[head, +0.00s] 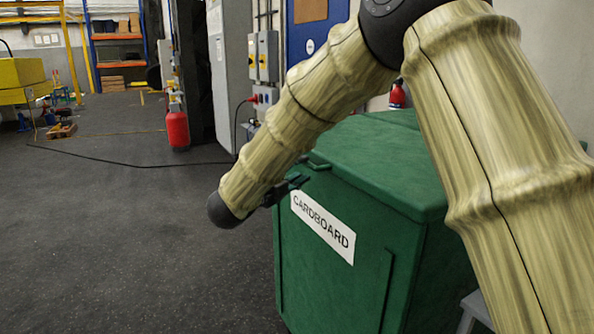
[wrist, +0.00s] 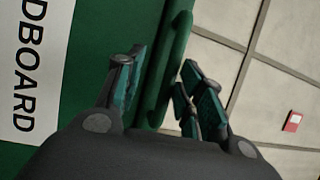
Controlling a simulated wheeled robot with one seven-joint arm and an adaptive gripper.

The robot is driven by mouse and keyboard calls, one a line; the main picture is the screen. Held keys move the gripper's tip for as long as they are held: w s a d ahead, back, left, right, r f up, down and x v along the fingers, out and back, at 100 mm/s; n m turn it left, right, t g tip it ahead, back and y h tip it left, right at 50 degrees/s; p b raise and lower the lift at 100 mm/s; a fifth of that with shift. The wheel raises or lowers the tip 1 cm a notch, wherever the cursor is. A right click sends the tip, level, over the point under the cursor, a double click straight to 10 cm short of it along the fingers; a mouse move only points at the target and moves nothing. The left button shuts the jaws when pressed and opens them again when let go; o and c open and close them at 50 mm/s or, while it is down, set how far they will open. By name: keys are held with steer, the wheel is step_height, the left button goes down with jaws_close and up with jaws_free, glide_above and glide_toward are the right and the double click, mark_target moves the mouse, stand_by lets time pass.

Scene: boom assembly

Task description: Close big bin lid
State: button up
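The big green bin (head: 330,285) with a white CARDBOARD label (head: 322,226) stands right of centre in the head view. Its green lid (head: 385,160) lies flat across the top and looks down; my arm hides part of it. My gripper (head: 296,184) is at the bin's upper front edge, just above the label. In the wrist view, my gripper (wrist: 163,88) has its fingers apart, with a green rim or handle bar (wrist: 172,65) between them. I cannot tell whether either finger touches it.
A pale panelled wall (wrist: 275,75) is beyond the bin in the wrist view. A red fire extinguisher (head: 177,128) stands at the back, with a dark cable (head: 110,161) on the floor. Grey floor (head: 120,240) to the left is clear. A grey stool-like object (head: 476,308) is at lower right.

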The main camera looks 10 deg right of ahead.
stand_by(0.3)
steer(key=v, duration=1.2)
